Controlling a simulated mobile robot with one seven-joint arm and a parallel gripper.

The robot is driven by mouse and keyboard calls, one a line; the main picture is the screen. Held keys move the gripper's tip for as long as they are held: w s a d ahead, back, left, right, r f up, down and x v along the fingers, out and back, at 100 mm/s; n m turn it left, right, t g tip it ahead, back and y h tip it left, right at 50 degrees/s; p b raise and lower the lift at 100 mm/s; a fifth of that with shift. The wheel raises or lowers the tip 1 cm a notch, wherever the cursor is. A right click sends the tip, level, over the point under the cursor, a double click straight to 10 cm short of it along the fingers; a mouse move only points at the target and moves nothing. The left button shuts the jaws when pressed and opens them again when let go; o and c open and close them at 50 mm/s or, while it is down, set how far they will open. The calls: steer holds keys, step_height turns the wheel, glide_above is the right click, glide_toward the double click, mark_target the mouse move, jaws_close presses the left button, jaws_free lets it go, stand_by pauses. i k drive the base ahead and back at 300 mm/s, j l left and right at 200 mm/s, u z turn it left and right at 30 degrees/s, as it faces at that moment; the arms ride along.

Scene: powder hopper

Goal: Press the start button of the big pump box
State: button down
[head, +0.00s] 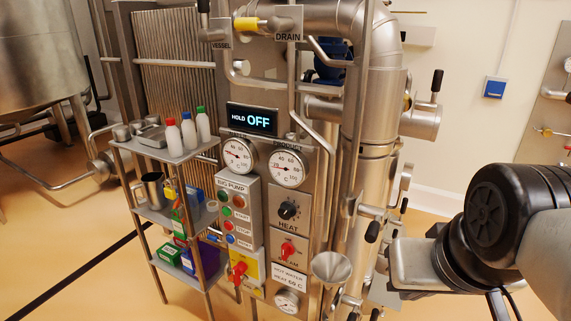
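The big pump box (240,218) is a grey panel labelled BIG PUMP, at the centre left of the head view. Near its top are two round lights, one green and one red. Below them is a column of small buttons with labels beside them: a green start button (227,212), a red one under it and a blue one lowest. My gripper (394,268) is at the right, well apart from the box, at the end of my black and silver arm. Its fingers cannot be made out, so I cannot tell whether it is open or shut.
A shelf cart (165,150) with bottles and boxes stands just left of the pump box. Gauges and a HEAT knob (288,211) are to its right. A funnel (330,268), pipes and valve handles lie between the panel and my gripper. A display (252,119) reads HOLD OFF.

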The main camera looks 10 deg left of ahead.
mark_target(227, 212)
steer(key=j, duration=0.65)
steer(key=k+j, duration=0.1)
steer(key=j, duration=0.6)
